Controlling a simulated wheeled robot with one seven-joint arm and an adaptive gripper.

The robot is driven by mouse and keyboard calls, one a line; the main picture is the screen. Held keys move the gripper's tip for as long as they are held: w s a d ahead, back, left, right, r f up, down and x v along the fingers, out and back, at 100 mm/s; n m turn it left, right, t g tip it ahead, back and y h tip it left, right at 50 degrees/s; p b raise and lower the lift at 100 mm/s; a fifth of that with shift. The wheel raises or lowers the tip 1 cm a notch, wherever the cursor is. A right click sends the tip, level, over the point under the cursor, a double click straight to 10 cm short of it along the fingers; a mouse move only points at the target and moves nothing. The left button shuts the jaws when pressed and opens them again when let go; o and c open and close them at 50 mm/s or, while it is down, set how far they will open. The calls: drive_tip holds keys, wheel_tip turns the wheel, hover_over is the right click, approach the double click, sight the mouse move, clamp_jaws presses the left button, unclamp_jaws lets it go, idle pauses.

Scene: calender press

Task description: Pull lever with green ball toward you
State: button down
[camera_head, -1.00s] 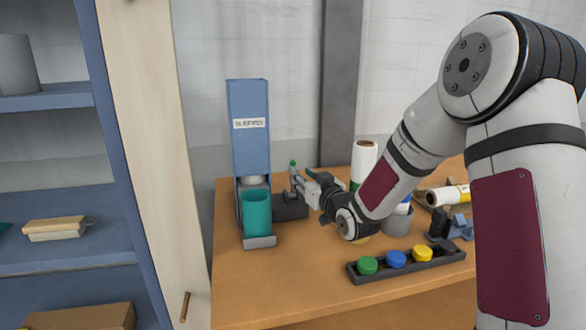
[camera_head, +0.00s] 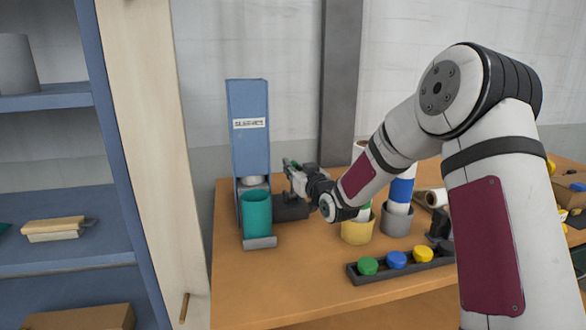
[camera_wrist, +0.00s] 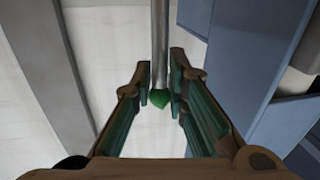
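The lever is a thin grey metal rod (camera_wrist: 159,45) ending in a green ball (camera_wrist: 158,99), seen in the wrist view between my gripper's fingers. My gripper (camera_wrist: 160,80) is open, with one finger on each side of the rod and ball and a narrow gap visible on both sides. In the head view my gripper (camera_head: 289,168) is at the right side of the tall blue press (camera_head: 249,135), where the ball is mostly hidden by the fingers. A teal cup (camera_head: 257,215) stands at the front of the press.
A dark tray (camera_head: 362,277) with green, blue and yellow round pieces lies at the front of the wooden table (camera_head: 290,285). A yellow pot (camera_head: 357,230) and a grey pot (camera_head: 397,220) stand below my forearm. A blue shelf (camera_head: 60,258) is at the left.

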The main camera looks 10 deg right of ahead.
drive_tip(key=shift+f, duration=0.1)
drive_tip(key=s+t+b, duration=0.1)
drive_tip(key=b, duration=0.2)
drive_tip(key=s+t+b, duration=0.1)
drive_tip(key=b, duration=0.2)
drive_tip(key=shift+f+n, duration=0.25)
drive_tip(key=shift+n, duration=0.05)
drive_tip(key=c, duration=1.7)
unclamp_jaws()
drive_tip(key=shift+o, duration=0.2)
drive_tip(key=shift+r, duration=0.1)
drive_tip(key=shift+s, duration=0.15)
